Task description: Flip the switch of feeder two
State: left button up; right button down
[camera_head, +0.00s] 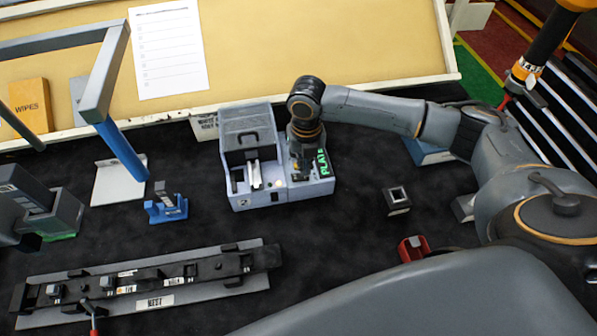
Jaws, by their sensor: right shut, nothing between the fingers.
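A light grey-blue feeder box (246,120) with a dark lidded hopper and a metal chute stands at the middle of the black table. Its right part carries a green label (322,162) that seems to read "PLAIN". I cannot read a feeder number on it. My right gripper (304,172) points down over this right part, shut and empty. It covers part of the top there, so I cannot make out a switch or tell whether the fingers touch it. My left gripper is not in view.
A long grey fixture (150,283) marked "NEST" lies front left. A blue stand (166,204), a small dark block (397,200) and a red holder (413,248) stand around the feeder. A grey device (45,212) is at the left edge. Bare black table lies before the feeder.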

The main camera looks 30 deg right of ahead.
jog(key=shift+r+p, duration=1.65)
jog(key=shift+r, duration=0.2)
jog(key=shift+r+p, duration=0.3)
jog(key=shift+r, duration=0.65)
jog(key=shift+s+f, duration=0.1)
